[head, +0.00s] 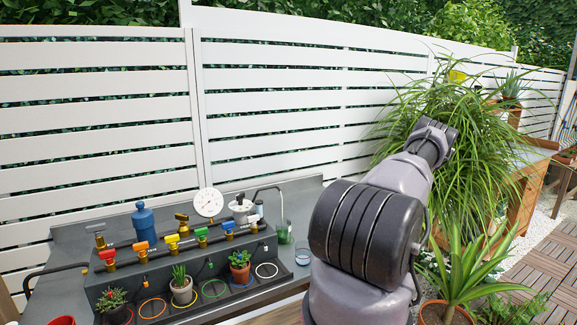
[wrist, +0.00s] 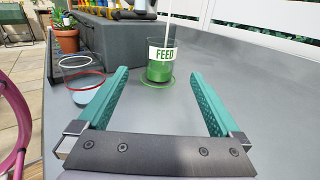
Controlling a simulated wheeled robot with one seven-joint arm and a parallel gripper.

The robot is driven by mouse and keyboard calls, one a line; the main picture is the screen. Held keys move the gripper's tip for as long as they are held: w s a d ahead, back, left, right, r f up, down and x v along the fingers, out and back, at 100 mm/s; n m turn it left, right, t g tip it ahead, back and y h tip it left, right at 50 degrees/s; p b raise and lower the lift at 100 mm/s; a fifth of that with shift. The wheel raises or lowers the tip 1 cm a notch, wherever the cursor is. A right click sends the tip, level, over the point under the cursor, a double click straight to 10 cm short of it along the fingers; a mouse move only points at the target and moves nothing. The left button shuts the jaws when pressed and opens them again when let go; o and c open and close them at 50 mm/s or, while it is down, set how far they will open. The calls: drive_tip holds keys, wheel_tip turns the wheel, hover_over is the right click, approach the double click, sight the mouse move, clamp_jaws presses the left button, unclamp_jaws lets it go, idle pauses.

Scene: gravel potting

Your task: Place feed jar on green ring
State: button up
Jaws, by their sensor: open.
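The feed jar (wrist: 162,68) is a clear jar with a white FEED label and green contents. In the wrist view it stands upright on the grey bench, its base within or over the thin green ring (wrist: 172,85); the exact centring is hard to tell. In the head view the jar (head: 284,233) stands at the bench's right part, below a curved spout. My gripper (wrist: 166,71) is open, its teal fingers wide apart and empty. The jar is ahead of the fingertips, in line with the gap between them, apparently not touched.
A clear cup with a red rim (wrist: 82,73) stands left of the jar. A dark raised block (wrist: 120,35) and a potted plant (wrist: 66,38) are behind it. A pale vertical rod or stream (wrist: 168,22) shows above the jar. Bare bench (wrist: 265,85) lies to the right.

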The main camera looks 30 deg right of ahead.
drive_tip(key=s+a+r+n+g+h, duration=0.1)
drive_tip(key=a+r+n+g+h, duration=0.55)
drive_tip(key=r, duration=0.75)
drive_tip(key=s+a+r+n+g+h, duration=0.1)
drive_tip(key=a+r+n+g, duration=0.2)
drive_tip(key=a+r+n, duration=0.8)
drive_tip(key=s+a+r+n+t+h, duration=0.1)
drive_tip(key=s+a+r+t+h, duration=0.1)
drive_tip(key=s+r, duration=0.7)
drive_tip(key=s+a+r+n+t+h, duration=0.2)
drive_tip(key=s+a+r+t+h, duration=0.1)
drive_tip(key=s+r, duration=0.6)
wheel_tip(320, 180, up, 2)
drive_tip(key=a+t, duration=0.1)
drive_tip(key=a, duration=0.1)
drive_tip(key=shift+a, duration=0.35)
drive_tip(key=shift+r, duration=0.1)
